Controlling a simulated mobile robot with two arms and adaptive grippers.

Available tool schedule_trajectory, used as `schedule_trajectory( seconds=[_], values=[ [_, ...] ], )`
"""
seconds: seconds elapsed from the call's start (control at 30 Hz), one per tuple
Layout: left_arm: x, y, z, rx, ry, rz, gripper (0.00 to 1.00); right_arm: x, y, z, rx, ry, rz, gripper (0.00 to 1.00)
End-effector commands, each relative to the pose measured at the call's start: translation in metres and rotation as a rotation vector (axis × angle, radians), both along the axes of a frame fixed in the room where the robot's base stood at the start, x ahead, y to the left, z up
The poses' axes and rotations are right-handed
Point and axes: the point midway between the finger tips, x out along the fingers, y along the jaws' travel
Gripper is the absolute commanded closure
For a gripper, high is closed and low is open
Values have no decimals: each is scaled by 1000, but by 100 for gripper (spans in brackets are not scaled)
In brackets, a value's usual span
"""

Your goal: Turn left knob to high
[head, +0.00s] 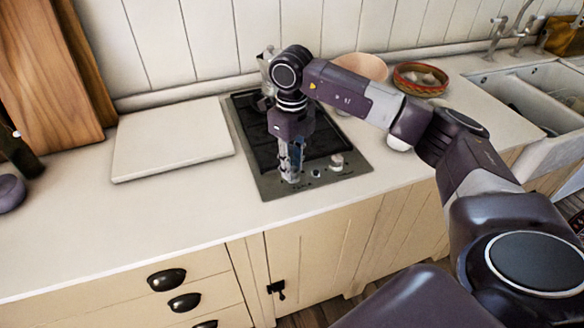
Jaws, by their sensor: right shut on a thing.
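The cooktop (262,187) is a dark hob with a metal front strip, set into the pale counter. My right gripper (291,177) points straight down over the left part of this strip. It is shut on the left knob, which is mostly hidden by the fingers, so its setting cannot be read. The right knob (337,161) stands free on the strip, to the right of the gripper. My left gripper is not in view.
A pale board (170,140) lies left of the cooktop. A metal pot (266,62) stands behind my wrist. A pinkish bowl (362,68) and a red patterned basket (420,79) are at the back, left of the sink (535,95).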

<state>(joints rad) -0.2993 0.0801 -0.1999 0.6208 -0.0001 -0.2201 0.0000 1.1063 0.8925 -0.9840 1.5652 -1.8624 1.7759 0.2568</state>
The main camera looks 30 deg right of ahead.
Motion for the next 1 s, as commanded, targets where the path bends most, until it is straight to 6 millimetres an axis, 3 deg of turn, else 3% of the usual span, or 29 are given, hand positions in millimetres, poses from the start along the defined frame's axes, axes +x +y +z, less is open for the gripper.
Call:
schedule_trajectory(
  seconds=[0.73,0.77,0.8,1.0],
  values=[
    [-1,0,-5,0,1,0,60,1,-1,2,0,-5,91,100],
    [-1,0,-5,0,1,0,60,1,-1,2,0,-5,90,76],
    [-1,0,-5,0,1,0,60,1,-1,2,0,-5,90,72],
    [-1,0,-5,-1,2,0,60,1,0,1,0,-3,91,70]
  ],
)
